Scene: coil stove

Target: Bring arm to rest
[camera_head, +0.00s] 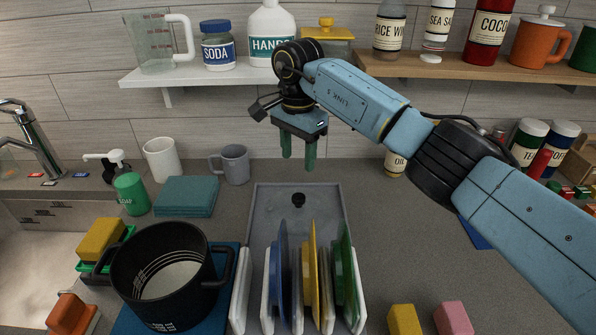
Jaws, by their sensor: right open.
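My right arm (360,95) comes in from the right, blue with black joints, and reaches across in front of the shelves. Its gripper (299,158) hangs fingers down above the back of a grey tray (262,214). The two green fingers are apart with nothing between them. My left gripper does not show.
Upright plates, blue (283,275), yellow (313,265) and green (344,270), stand in front. A black pot (165,282) is at left, with a grey mug (233,165) behind. Two shelves (190,75) (470,70) hold jars. Yellow (404,319) and pink (453,318) blocks lie front right.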

